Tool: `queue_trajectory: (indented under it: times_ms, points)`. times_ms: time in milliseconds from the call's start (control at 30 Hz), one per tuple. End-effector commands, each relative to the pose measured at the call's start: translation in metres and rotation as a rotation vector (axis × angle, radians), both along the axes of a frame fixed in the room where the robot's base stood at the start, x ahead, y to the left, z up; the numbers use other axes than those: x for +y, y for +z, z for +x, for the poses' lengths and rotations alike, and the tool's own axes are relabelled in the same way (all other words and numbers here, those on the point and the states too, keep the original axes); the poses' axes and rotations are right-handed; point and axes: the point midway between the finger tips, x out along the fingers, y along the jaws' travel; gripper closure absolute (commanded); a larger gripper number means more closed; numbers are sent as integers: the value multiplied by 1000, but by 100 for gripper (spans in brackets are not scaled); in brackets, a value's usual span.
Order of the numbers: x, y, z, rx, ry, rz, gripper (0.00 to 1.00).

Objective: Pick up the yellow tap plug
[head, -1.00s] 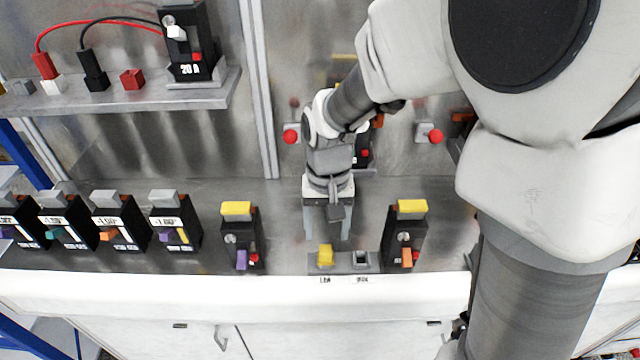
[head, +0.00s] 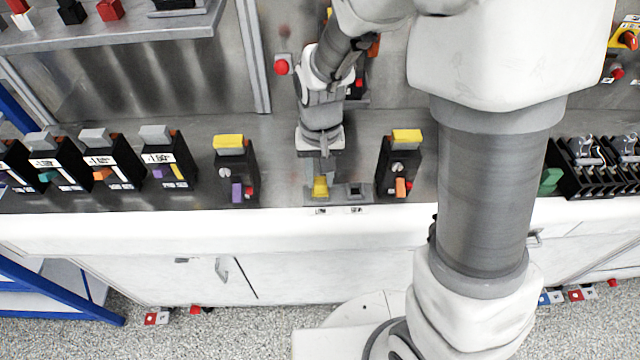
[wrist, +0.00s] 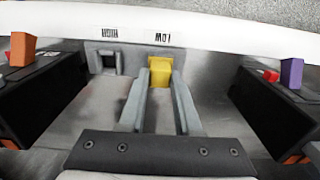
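The yellow tap plug (head: 320,187) sits upright in the LOW socket of a small grey holder (head: 338,195) near the bench's front edge. In the wrist view the plug (wrist: 160,72) stands between the far ends of my gripper's two fingers (wrist: 160,90). The fingers are apart, one on each side of the plug. I cannot tell whether either finger touches it. In the head view my gripper (head: 320,168) is just behind and above the plug, and its fingers are partly hard to make out.
The HIGH socket (wrist: 106,60) beside the plug is empty. Black breaker units with yellow tops stand left (head: 236,170) and right (head: 399,165) of the holder. More black units (head: 168,160) line the bench's left side. The bench's white front edge (head: 200,230) is close.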

Motion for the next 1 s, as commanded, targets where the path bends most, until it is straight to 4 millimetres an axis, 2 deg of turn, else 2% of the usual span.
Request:
queue_trajectory:
  times_ms: [33,100,467,567,800,1000]
  points:
    - [0,0,0,0,0,0,92]
    - [0,0,0,0,0,0,100]
    - [0,3,0,-1,0,0,100]
    - [0,14,1,-4,1,2,100]
    - [1,62,1,-6,1,2,100]
    - [0,92,1,-2,0,1,100]
